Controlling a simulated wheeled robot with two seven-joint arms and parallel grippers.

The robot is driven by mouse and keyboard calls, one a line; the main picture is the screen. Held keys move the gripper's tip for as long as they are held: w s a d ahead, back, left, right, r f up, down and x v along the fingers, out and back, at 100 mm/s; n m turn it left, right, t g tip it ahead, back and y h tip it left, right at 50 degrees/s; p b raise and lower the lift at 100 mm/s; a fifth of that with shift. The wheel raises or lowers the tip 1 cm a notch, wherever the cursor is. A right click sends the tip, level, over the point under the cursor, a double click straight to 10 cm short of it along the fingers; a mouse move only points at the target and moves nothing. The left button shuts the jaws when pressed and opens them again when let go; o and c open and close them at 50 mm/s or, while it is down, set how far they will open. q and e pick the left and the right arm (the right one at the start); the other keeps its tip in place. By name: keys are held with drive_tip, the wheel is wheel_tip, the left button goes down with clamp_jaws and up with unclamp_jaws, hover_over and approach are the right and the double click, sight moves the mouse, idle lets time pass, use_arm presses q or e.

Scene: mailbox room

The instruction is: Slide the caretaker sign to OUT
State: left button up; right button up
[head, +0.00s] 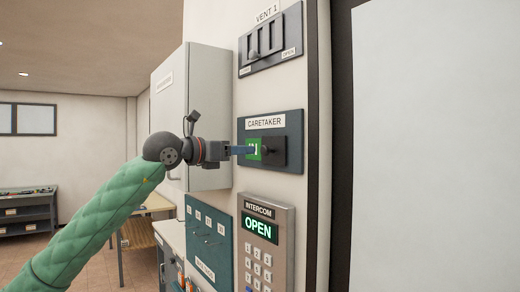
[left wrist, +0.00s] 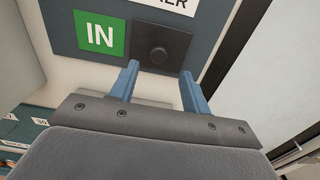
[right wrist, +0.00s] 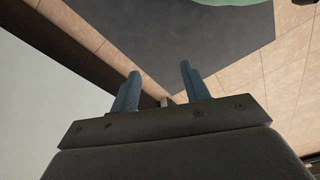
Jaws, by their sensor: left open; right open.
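The caretaker sign (head: 287,136) is a dark blue-grey panel on the wall in the head view, labelled CARETAKER. My right gripper (right wrist: 157,85) is open and empty, facing the floor.
Above the sign is a VENT 1 lever panel (head: 283,60). Below it are an INTERCOM keypad (head: 256,272) showing OPEN and a blue key board (head: 222,247). A pale wall cabinet (head: 206,85) stands close behind my left gripper. A dark door frame (head: 341,200) is to the right.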

sight(262, 150)
use_arm(q)
drive_tip(key=p+x, duration=0.2)
drive_tip(key=x, duration=0.3)
drive_tip(key=shift+w+d+p, duration=0.2)
drive_tip(key=shift+w+p, duration=0.05)
drive_tip(key=shift+p, duration=0.15)
drive_tip(key=shift+p+x, duration=0.3)
drive_tip(key=shift+x, duration=0.5)
drive_tip(key=shift+f, duration=0.1)
use_arm(e)
wheel_tip(262, 150, down, 8)
drive_tip(key=s+d, duration=0.2)
drive_tip(key=shift+s+d+r+t, duration=0.15)
drive_tip(key=shift+d+t, duration=0.15)
use_arm(q)
clamp_jaws()
use_arm(e)
drive_tip(key=shift+d, duration=0.1)
